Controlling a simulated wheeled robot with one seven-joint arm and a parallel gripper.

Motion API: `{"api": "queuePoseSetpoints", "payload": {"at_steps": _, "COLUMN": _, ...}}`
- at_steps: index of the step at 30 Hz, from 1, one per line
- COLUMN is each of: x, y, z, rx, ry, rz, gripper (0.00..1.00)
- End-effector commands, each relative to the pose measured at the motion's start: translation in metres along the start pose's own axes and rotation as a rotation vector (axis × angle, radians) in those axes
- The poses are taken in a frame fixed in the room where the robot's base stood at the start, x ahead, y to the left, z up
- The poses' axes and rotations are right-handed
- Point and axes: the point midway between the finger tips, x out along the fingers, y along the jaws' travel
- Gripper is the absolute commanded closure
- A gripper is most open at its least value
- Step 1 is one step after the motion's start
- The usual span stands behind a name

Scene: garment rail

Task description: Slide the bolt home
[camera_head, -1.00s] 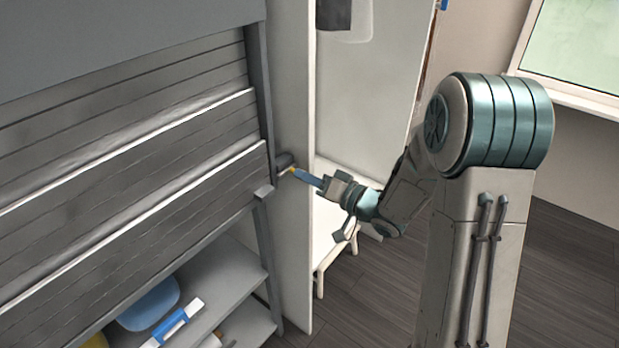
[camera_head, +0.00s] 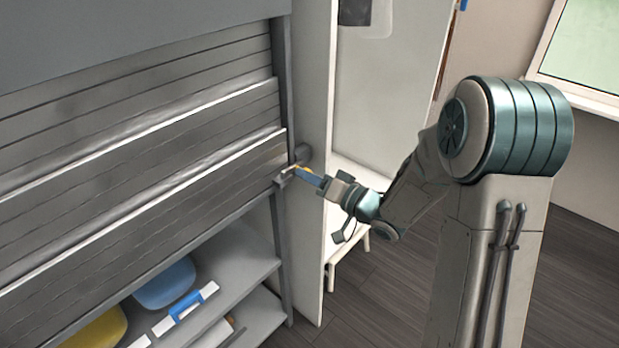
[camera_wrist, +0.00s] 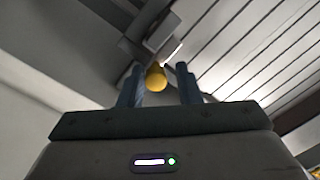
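The bolt (camera_head: 303,153) is a grey rod at the right edge of the slatted grey shutter (camera_head: 150,165), beside a small grey bracket (camera_head: 283,178). Its yellow knob (camera_wrist: 156,77) shows between the two blue fingers of my gripper (camera_wrist: 158,84) in the wrist view. Gaps show on both sides of the knob, so my gripper stands open around or just short of it. In the head view my gripper (camera_head: 304,174) reaches in from the right, its fingertips at the bolt and partly hiding the knob. How far the bolt sits in its bracket is hard to tell.
A white upright panel (camera_head: 318,250) stands close beside the bolt. Shelves (camera_head: 235,275) below the shutter hold a blue object (camera_head: 165,284) and a yellow one (camera_head: 98,330). A white low stand (camera_head: 345,262) is behind my gripper. Dark floor (camera_head: 375,290) is clear at the right.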

Motion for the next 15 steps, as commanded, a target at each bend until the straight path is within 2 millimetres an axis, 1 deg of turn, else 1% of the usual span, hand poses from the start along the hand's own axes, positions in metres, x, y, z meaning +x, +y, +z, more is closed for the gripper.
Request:
{"api": "queuePoseSetpoints", "payload": {"at_steps": 5, "x": -0.001, "y": 0.001, "z": -0.001, "rx": -0.001, "ry": 0.003, "rz": 0.002, "gripper": 0.69}}
{"api": "queuePoseSetpoints", "payload": {"at_steps": 8, "x": -0.004, "y": 0.001, "z": -0.001, "rx": -0.001, "ry": 0.003, "rz": 0.003, "gripper": 0.69}}
{"api": "queuePoseSetpoints", "payload": {"at_steps": 11, "x": -0.016, "y": 0.002, "z": -0.002, "rx": -0.002, "ry": 0.005, "rz": 0.005, "gripper": 0.69}}
{"api": "queuePoseSetpoints", "payload": {"at_steps": 14, "x": -0.035, "y": 0.002, "z": -0.001, "rx": -0.001, "ry": 0.005, "rz": 0.005, "gripper": 0.69}}
{"api": "queuePoseSetpoints", "payload": {"at_steps": 15, "x": -0.044, "y": 0.002, "z": -0.001, "rx": -0.002, "ry": 0.004, "rz": 0.006, "gripper": 0.69}}
